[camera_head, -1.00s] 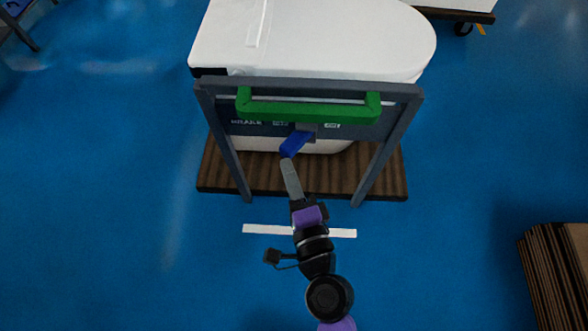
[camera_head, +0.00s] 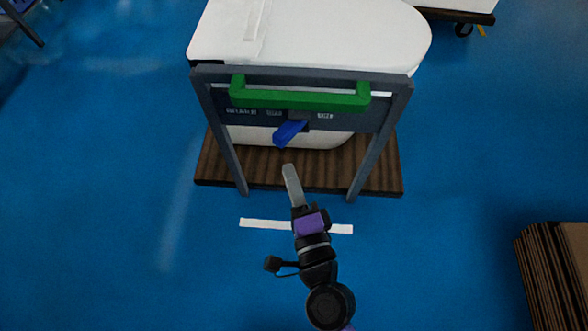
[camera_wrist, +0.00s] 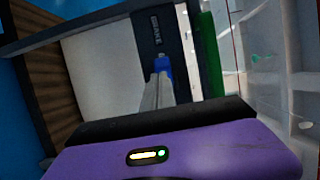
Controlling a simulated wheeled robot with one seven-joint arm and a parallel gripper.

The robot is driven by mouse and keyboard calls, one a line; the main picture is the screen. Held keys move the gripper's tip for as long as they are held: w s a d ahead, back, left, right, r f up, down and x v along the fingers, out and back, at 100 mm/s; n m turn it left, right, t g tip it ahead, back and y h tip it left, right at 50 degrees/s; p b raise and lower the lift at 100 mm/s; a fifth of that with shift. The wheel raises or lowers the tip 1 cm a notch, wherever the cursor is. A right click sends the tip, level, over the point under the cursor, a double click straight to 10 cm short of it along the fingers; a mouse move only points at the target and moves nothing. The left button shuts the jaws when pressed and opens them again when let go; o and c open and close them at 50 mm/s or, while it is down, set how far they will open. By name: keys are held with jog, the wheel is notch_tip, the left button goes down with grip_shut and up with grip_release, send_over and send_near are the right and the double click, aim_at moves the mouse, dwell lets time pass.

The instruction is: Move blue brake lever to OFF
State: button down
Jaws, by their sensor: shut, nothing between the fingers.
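The blue brake lever (camera_head: 290,133) sticks out of a dark panel (camera_head: 258,116) below the green handle, between two small white labels, and slants down to the left. The label text is too blurred to read surely in the head view. My gripper (camera_head: 289,168) is shut and empty, its fingertips a little below the lever and apart from it. In the wrist view the lever (camera_wrist: 162,65) shows just beyond the tips of my fingers (camera_wrist: 157,90), and the panel (camera_wrist: 155,35) bears the word BRAKE.
A green handle (camera_head: 300,99) runs along a grey frame (camera_head: 224,140) with two legs around the panel. A white toilet-shaped unit (camera_head: 330,30) stands behind on a brown slatted base (camera_head: 270,172). Cardboard (camera_head: 555,275) stands at the lower right.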

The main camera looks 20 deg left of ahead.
jog(key=s, duration=0.8)
jog(key=shift+a+b, duration=0.25)
jog(key=shift+b, duration=0.2)
jog(key=s+d+r+n+t+h, duration=0.1)
jog(key=d+n+h, duration=0.2)
jog(key=d, duration=0.5)
jog(key=s+d+r+n+t+h, duration=0.2)
jog(key=d+n+h, duration=0.1)
jog(key=d, duration=0.6)
jog(key=s+d+n+g+h, duration=0.3)
jog(key=s+d+n+h, duration=0.2)
jog(key=s+d, duration=0.9)
notch_tip(320, 180, up, 14)
jog(key=w+p, duration=0.1)
jog(key=p, duration=1.2)
jog(key=shift+d+r+p, duration=0.2)
jog(key=shift+d+p, duration=0.05)
jog(key=shift+p, duration=0.1)
